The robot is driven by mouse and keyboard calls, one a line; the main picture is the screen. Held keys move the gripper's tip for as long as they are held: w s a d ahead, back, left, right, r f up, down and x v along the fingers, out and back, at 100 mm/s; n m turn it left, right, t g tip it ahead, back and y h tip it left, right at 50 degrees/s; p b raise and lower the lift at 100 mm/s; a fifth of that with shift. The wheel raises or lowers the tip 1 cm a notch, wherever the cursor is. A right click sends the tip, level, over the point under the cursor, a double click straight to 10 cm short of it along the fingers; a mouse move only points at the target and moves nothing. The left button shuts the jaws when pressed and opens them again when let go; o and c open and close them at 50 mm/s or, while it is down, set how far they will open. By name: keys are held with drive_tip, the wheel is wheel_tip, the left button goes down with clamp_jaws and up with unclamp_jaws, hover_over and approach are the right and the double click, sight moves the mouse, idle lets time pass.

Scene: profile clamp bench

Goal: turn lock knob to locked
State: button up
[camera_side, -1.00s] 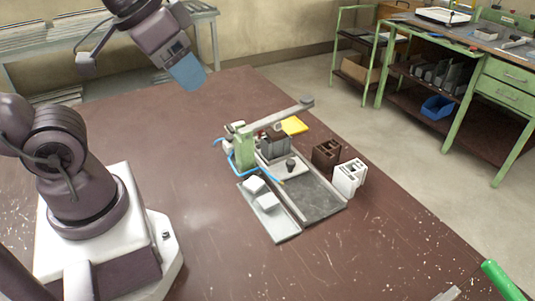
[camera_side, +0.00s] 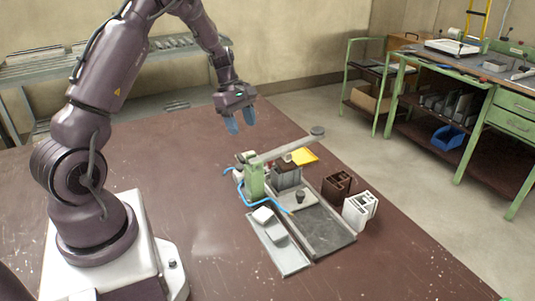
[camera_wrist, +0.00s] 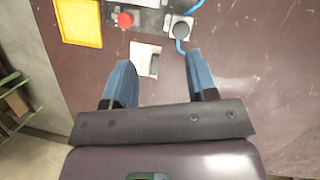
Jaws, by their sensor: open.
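My gripper (camera_side: 240,124) is open and empty, pointing down in the air above the table behind the clamp fixture. In the wrist view my gripper's blue fingers (camera_wrist: 158,62) are spread apart. A white plate with a small dark-edged raised part (camera_wrist: 148,60) lies between and beyond them. A round black knob (camera_wrist: 181,30) on a grey base, with a blue cable, and a red button (camera_wrist: 125,19) are farther up. I cannot tell which part is the lock knob or how it is turned. The side view shows the fixture's green post (camera_side: 254,180) and lever arm (camera_side: 285,148).
A yellow pad (camera_side: 305,157) lies by the fixture. A brown profile block (camera_side: 337,186) and a white one (camera_side: 360,210) stand to its right. A tray with white pieces (camera_side: 275,240) is in front. The table left of the fixture is clear.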

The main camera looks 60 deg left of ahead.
drive_tip(key=w+a+n+t, duration=0.1)
drive_tip(key=w+a+n, duration=0.1)
drive_tip(key=w+n, duration=0.25)
drive_tip(key=shift+n, duration=0.45)
drive_tip(key=x, duration=1.2)
drive_tip(key=shift+s+f, duration=0.1)
drive_tip(key=c, duration=0.9)
